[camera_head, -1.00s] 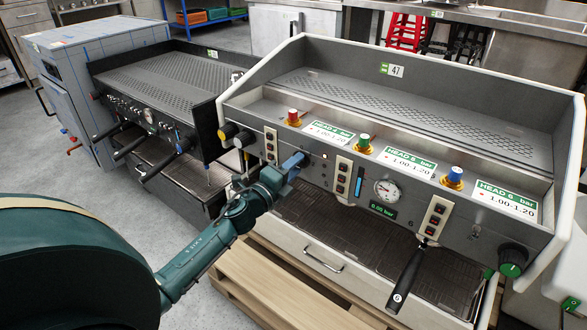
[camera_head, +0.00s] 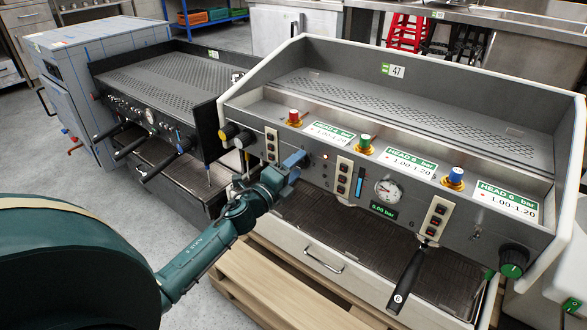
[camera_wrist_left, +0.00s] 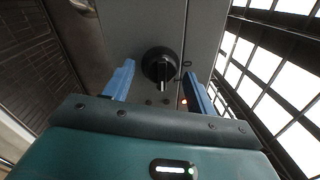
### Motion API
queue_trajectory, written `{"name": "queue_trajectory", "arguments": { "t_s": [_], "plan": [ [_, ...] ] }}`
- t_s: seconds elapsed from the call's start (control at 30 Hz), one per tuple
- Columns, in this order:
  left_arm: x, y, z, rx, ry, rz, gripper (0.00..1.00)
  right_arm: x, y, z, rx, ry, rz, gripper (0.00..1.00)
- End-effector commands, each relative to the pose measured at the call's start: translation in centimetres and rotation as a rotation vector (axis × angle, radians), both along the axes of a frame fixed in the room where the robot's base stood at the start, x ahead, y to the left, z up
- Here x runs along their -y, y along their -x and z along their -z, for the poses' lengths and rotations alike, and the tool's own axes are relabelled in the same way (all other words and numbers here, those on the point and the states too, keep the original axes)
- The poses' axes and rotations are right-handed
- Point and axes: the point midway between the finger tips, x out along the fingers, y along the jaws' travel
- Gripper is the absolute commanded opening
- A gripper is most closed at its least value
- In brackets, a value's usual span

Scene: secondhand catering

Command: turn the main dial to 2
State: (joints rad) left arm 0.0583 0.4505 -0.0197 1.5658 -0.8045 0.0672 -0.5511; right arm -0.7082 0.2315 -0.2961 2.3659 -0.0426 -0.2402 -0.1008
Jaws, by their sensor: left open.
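A black round dial (camera_wrist_left: 160,66) with a pale pointer bar sits on the grey front panel in the left wrist view. The bar points roughly down in that picture. My left gripper (camera_head: 293,160) is open, its two blue fingers on either side of the dial, with a gap at each side. I cannot tell how far the fingertips are from the panel. In the head view the gripper covers the dial. My right gripper is not in view.
The espresso machine (camera_head: 310,128) has a lit red lamp (camera_head: 325,157), switch strips, a pressure gauge (camera_head: 388,190) and a green-faced knob (camera_head: 513,260). A portafilter handle (camera_head: 405,281) sticks out at the front. A second, dark machine (camera_head: 165,85) stands to the left.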

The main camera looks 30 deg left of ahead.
Motion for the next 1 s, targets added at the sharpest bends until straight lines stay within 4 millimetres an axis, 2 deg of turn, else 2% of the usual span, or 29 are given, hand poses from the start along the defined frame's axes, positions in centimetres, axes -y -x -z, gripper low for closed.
{"name": "queue_trajectory", "arguments": {
  "t_s": [0.17, 0.27, 0.6, 0.7, 0.83, 1.0],
  "plan": [
    [-0.1, 0.8, 0.1, -0.001, 0.002, 0.0, 0.56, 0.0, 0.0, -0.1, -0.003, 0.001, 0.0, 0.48],
    [-0.1, 2.3, 0.2, -0.003, 0.002, 0.0, 0.56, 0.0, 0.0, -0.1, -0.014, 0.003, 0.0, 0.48],
    [-0.7, 9.5, 0.7, -0.003, 0.002, -0.002, 0.56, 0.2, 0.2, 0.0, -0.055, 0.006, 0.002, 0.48],
    [-0.9, 11.2, 0.8, -0.003, 0.002, -0.002, 0.56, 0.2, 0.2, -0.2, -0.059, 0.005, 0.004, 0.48],
    [-1.0, 12.5, 0.9, -0.001, 0.001, 0.0, 0.56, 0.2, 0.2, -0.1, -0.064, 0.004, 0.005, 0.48],
    [-1.0, 13.1, 0.9, 0.0, 0.0, 0.0, 0.56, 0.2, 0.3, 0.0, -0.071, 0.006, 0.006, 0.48]
  ]
}}
